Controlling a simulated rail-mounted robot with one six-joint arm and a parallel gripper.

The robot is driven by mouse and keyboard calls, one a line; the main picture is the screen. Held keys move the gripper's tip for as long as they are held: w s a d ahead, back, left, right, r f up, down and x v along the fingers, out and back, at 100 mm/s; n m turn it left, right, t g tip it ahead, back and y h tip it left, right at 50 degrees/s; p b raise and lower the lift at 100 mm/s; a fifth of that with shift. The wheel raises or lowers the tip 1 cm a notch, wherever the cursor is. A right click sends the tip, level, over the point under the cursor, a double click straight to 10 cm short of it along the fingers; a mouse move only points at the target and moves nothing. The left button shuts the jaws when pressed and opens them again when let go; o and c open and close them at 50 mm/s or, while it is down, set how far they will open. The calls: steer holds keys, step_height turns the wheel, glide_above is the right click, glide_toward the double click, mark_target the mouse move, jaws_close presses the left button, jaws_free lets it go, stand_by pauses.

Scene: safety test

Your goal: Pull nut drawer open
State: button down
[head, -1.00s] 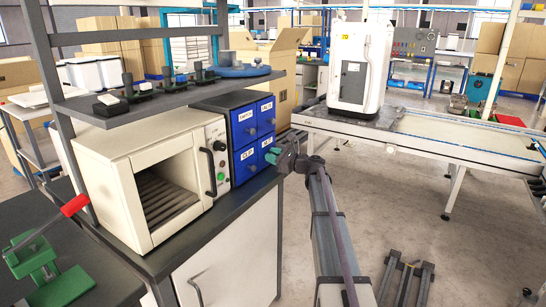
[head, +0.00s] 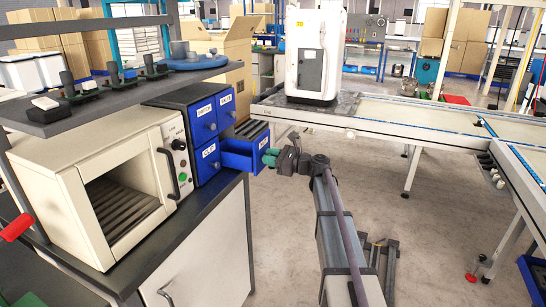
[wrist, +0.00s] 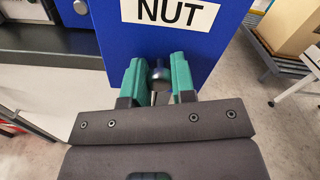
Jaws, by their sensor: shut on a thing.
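The nut drawer (head: 241,161) is the lower right drawer of the blue cabinet (head: 203,140) and stands out from it, with part of its inside showing. In the wrist view its blue front (wrist: 220,45) carries a white NUT label. A round dark knob (wrist: 158,73) sits below the label, between the green fingers. My gripper (head: 270,157) is in front of the drawer and is shut on the knob. The gripper also shows in the wrist view (wrist: 158,82), and the fingers partly hide the knob.
A cream oven (head: 95,180) stands left of the cabinet on the bench. A shelf (head: 120,95) with several small fixtures runs above. A conveyor table (head: 380,120) with a white machine (head: 312,55) is behind.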

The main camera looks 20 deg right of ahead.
steer(key=c, duration=0.9)
jaws_free()
steer(key=shift+c, duration=0.2)
steer(key=v, duration=1)
steer(key=shift+s+d, duration=0.25)
steer(key=shift+d, duration=0.05)
